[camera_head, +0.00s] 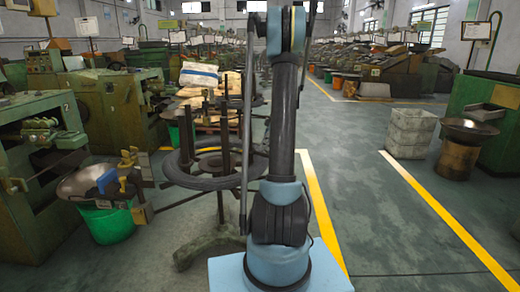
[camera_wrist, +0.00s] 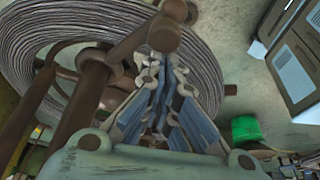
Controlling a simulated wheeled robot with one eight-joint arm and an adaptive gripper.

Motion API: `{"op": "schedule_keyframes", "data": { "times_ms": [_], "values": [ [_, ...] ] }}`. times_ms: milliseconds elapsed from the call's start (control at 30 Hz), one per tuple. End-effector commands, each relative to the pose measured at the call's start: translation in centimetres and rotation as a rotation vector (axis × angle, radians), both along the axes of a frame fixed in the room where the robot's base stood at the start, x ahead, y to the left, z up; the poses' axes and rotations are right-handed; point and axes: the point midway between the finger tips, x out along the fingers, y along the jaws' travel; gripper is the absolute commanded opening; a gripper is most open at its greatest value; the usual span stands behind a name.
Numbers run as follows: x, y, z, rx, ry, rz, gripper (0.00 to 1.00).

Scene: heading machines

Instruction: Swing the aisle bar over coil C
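A wire coil (camera_head: 192,178) lies flat on a rusty stand left of my arm. No letter on it is legible, so I cannot tell whether it is coil C. It also shows in the wrist view (camera_wrist: 43,35) as a ring of grey wire. A brown bar with a rounded knob (camera_wrist: 164,35) crosses the wrist view near the coil. My gripper (camera_wrist: 165,68) points up the wrist view, its fingertips close below that knob. Whether the fingers hold the bar is unclear. In the head view the gripper cannot be made out; a long thin upright rod (camera_head: 246,130) stands beside my arm.
A green bucket (camera_head: 105,222) under a metal pan and green machines (camera_head: 110,105) stand on the left. The aisle floor (camera_head: 360,200) between yellow lines is clear.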

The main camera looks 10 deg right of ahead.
Motion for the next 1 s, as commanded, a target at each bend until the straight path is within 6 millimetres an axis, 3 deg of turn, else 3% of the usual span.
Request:
{"op": "schedule_keyframes", "data": {
  "times_ms": [500, 1000],
  "values": [
    [4.0, -4.3, -0.1, -0.004, 0.003, -0.004, 0.0],
    [6.5, -5.7, -0.1, -0.007, 0.001, -0.009, 0.0]
  ]
}}
